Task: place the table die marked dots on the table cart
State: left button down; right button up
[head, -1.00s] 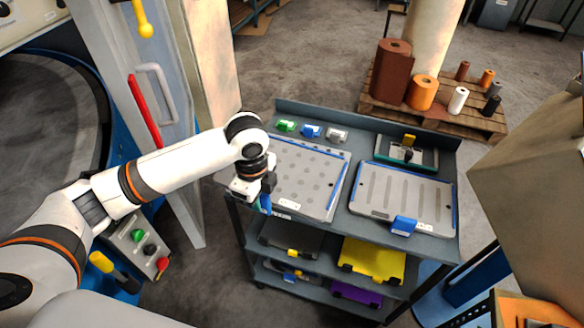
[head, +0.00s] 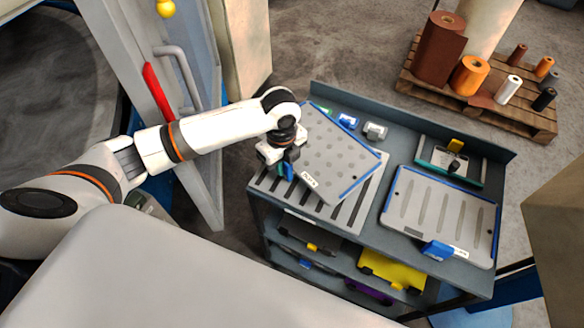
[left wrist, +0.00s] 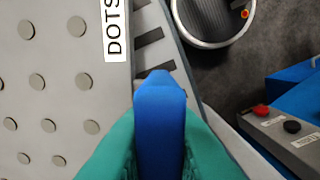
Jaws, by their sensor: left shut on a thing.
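The dots die (head: 335,150) is a grey plate with round spots and blue edge strips. It lies askew over a slotted grey bed (head: 345,217) at the left of the cart top (head: 395,150); its height above the bed is hard to judge. My left gripper (head: 288,170) is shut on the die's blue handle (left wrist: 160,110), with teal fingers on both sides in the left wrist view. The label DOTS (left wrist: 114,30) shows on the die there. My right gripper is not in view.
A second die (head: 440,215) with long grooves and a blue handle lies to the right on the cart. Small blocks (head: 375,131) and a teal-framed tool (head: 450,163) sit behind. Lower shelves hold a yellow plate (head: 392,270). A pallet with rolls (head: 470,75) stands beyond.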

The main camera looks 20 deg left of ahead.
pick_arm(q)
jog(key=shift+s+d+f, duration=0.1)
jog(key=shift+d+f, duration=0.05)
jog(key=shift+f, duration=0.95)
jog(key=f, duration=0.3)
jog(key=shift+w+f+p, duration=0.2)
jog(key=shift+p, duration=0.2)
jog(key=shift+f, duration=0.1)
jog(key=c, duration=1.4)
grip_release()
jog(key=shift+s+f, duration=0.15)
jog(key=shift+c, duration=0.2)
jog(key=shift+o, duration=0.3)
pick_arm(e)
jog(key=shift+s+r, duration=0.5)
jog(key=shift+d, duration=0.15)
